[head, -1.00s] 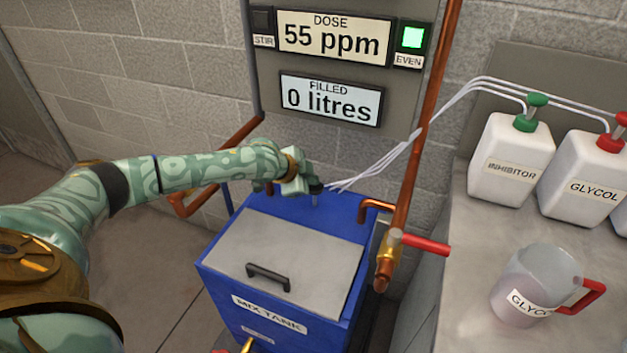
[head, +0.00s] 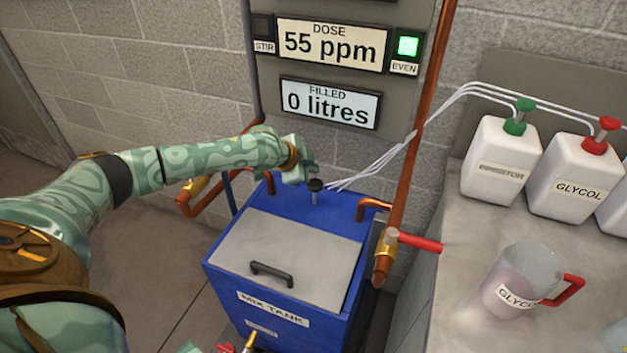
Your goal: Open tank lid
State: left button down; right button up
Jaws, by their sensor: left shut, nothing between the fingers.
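The blue mix tank (head: 352,283) stands below the dose panel. Its grey lid (head: 290,250) lies flat and closed on top, with a dark handle (head: 271,273) near the front edge. A black knob on a thin stem (head: 315,186) rises from the tank top behind the lid. My left gripper (head: 309,174) is shut and empty, just above and to the left of this knob, behind the lid and away from its handle. Its fingertips are small and partly hidden by the hand. My right gripper does not show.
A copper pipe (head: 413,150) with a red-handled valve (head: 415,242) runs upright at the tank's right. A jug (head: 520,283) and white pump bottles (head: 501,165) stand on the right counter. The panel (head: 331,48) reads 55 ppm and 0 litres; the EVEN light is green.

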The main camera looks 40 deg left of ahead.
aim_at(312, 265)
jog(key=k+j, duration=0.15)
jog(key=k, duration=0.35)
jog(key=k+j, duration=0.15)
jog(key=k, duration=0.35)
